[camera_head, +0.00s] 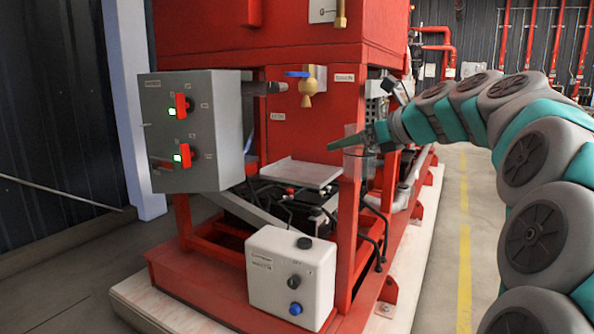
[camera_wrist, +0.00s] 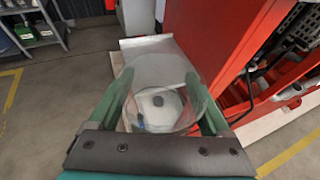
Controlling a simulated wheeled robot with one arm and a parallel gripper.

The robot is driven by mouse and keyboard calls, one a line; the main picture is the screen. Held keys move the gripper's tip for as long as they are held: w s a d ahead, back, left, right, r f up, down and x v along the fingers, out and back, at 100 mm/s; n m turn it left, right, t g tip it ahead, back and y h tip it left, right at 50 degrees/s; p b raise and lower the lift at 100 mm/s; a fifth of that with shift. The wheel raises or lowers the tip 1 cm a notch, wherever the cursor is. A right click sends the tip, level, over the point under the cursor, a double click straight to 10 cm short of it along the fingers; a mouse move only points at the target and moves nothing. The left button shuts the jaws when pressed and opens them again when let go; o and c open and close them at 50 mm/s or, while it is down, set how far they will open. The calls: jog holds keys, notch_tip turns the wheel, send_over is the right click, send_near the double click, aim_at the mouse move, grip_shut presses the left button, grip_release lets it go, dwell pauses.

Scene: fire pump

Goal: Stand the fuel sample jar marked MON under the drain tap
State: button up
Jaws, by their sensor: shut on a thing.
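A clear, see-through jar (camera_wrist: 160,72) stands between the two green fingers of my gripper (camera_wrist: 158,84) in the wrist view, and they are shut on it. In the head view the jar (camera_head: 355,158) shows faintly around my gripper (camera_head: 338,145), in front of the red frame post. It looks empty, and no MON marking can be read. The brass drain tap (camera_head: 307,90) with a blue handle is on the red tank front, up and left of the jar. A bare grey metal shelf (camera_head: 302,173) lies below the tap, left of and slightly lower than the jar.
A grey control box (camera_head: 190,130) with two red switches stands left of the tap. A white box (camera_head: 290,278) with knobs stands low in front. The red frame post (camera_head: 347,215) rises right of the shelf. The space between tap and shelf is clear.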

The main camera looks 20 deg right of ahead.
jog(key=shift+w+r+b+x, duration=0.3)
jog(key=shift+r+x, duration=0.35)
jog(key=shift+x, duration=2.25)
jog(key=shift+w+r+b+x, duration=0.3)
jog(key=shift+r+x, duration=0.3)
jog(key=shift+x, duration=2.3)
jog(key=shift+w+r+b+x, duration=0.3)
jog(key=shift+r+x, duration=0.35)
jog(key=shift+x, duration=2.25)
jog(key=shift+s+a, duration=0.1)
jog(key=shift+a, duration=0.1)
jog(key=o, duration=1.3)
jog(key=shift+f, duration=0.1)
